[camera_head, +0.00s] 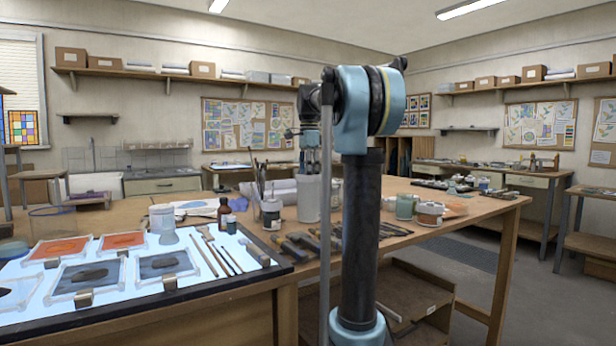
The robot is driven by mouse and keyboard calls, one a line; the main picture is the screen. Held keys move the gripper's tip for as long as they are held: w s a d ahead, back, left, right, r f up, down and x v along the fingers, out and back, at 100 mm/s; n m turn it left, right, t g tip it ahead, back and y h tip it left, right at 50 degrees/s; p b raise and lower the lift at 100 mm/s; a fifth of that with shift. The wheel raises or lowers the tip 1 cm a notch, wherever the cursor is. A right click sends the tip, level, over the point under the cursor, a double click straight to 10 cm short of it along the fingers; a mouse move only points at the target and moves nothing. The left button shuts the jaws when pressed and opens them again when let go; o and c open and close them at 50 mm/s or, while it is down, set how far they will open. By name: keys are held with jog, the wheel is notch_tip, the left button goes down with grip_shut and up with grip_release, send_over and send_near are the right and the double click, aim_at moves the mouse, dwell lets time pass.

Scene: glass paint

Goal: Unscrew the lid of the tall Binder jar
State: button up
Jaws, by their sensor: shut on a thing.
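The tall, pale Binder jar (309,200) stands upright on the wooden table, just left of my arm's dark column. I cannot read a label on it at this size. My gripper (311,168) points down over the jar's top, with its fingers at the lid. The gripper is shut on the lid, which is mostly hidden by the fingers. I cannot tell whether the lid is turned or lifted.
A small dark-labelled jar (271,214) and a brown bottle (223,213) stand left of the tall jar. Brushes rise from behind. Dark-handled tools (290,248) lie in front. Paint jars (429,213) stand to the right. A lit glass panel (120,302) fills the left foreground.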

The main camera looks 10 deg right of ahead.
jog(key=n, duration=0.4)
jog(key=shift+f, duration=0.1)
jog(key=shift+n, duration=0.6)
jog(key=n, duration=0.2)
jog(key=shift+n, duration=1.6)
jog(key=shift+n, duration=1.1)
jog(key=n, duration=0.3)
